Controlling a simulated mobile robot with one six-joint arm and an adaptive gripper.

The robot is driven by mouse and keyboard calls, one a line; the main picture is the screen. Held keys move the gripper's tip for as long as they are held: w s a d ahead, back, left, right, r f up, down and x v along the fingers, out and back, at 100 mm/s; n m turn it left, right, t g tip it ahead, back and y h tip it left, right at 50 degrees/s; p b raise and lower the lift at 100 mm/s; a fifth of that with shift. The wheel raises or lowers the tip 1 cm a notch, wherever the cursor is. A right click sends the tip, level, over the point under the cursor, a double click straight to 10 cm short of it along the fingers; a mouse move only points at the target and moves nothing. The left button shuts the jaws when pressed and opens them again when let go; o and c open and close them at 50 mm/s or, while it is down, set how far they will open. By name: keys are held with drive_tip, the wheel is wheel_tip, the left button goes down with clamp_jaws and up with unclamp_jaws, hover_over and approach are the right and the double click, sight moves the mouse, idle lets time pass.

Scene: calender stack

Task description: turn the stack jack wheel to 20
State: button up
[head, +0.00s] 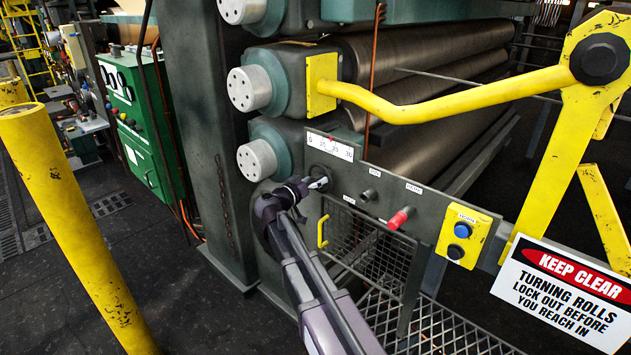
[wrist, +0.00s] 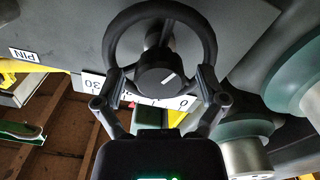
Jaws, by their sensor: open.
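The stack jack wheel (wrist: 111,40) is a dark ring with a round hub bearing a white mark, filling the upper middle of the wrist view. My gripper (wrist: 162,84) is open, with one finger on each side of the hub at the wheel's lower rim; I cannot tell whether the fingers touch it. In the head view my gripper (head: 318,184) is at the panel below the scale, and it largely hides the wheel. The white numbered scale (head: 330,147) has a small red pointer near its middle; its exact reading is too small to tell. Part of the scale shows behind my gripper in the wrist view.
Right of the wheel are a small dark knob (head: 368,196), a red handle (head: 401,217) and a yellow button box (head: 463,235). A yellow bar (head: 450,97) crosses above the panel. A yellow post (head: 75,220) stands at left. Dark rolls (head: 420,62) lie behind.

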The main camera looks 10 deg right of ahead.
drive_tip(key=shift+r, duration=0.1)
drive_tip(key=c, duration=1.2)
drive_tip(key=shift+o, duration=0.2)
drive_tip(key=shift+n, duration=0.5)
drive_tip(key=n, duration=0.4)
drive_tip(key=shift+w, duration=0.15)
drive_tip(key=n, duration=0.5)
drive_tip(key=shift+n, duration=0.4)
drive_tip(key=n, duration=0.6)
drive_tip(key=shift+w, duration=0.1)
drive_tip(key=n, duration=0.5)
drive_tip(key=shift+f+n, duration=0.25)
drive_tip(key=shift+n, duration=0.15)
